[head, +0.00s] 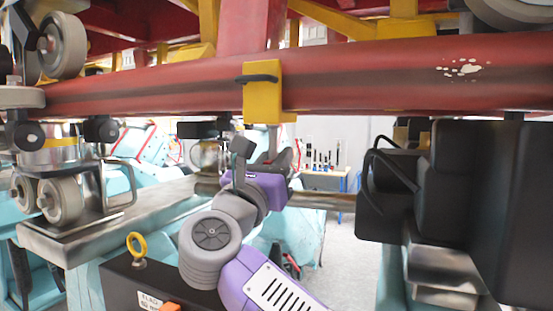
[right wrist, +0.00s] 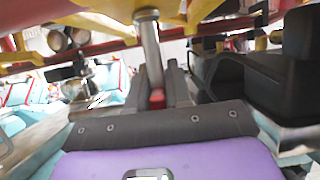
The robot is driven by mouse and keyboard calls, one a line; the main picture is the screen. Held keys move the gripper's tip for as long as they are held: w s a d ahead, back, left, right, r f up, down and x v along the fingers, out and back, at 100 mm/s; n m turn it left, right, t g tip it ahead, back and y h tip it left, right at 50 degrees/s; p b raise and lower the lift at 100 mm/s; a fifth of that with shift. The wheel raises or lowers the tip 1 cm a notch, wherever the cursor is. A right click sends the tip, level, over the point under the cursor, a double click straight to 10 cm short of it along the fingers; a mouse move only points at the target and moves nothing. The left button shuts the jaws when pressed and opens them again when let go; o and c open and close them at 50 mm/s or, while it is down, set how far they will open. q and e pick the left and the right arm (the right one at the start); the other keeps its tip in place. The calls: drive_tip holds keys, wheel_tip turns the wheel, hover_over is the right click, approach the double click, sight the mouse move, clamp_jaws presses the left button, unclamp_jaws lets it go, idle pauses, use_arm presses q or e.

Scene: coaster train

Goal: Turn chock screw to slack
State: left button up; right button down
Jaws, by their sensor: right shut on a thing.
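The yellow chock (head: 262,98) sits around the red rail (head: 370,80), with a black handle (head: 258,79) across its front. The chock's grey screw (head: 273,138) hangs down from its underside. My right gripper (head: 265,160), on the purple wrist, is right below the chock, with its dark fingers pointing up. In the right wrist view the screw (right wrist: 150,45) runs down to my right gripper (right wrist: 160,88), which is shut on its lower end. A small red part (right wrist: 157,98) shows between the fingers. The fingers partly hide the grip. My left gripper is out of view.
Grey wheels (head: 62,45) and a wheeled carriage (head: 60,200) stand at the left. A large black housing (head: 470,200) is close on the right, below the rail. A black box with a yellow ring (head: 137,245) is at lower left. A bench (head: 325,180) stands behind.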

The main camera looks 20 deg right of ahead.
drive_tip(key=c, duration=1.2)
unclamp_jaws()
drive_tip(key=shift+d, duration=0.1)
drive_tip(key=shift+o, duration=0.2)
drive_tip(key=b+v, duration=0.2)
drive_tip(key=v, duration=0.5)
drive_tip(key=shift+a+b, duration=0.2)
drive_tip(key=shift+b, duration=0.1)
drive_tip(key=shift+s+f, duration=0.1)
drive_tip(key=shift+s, duration=0.05)
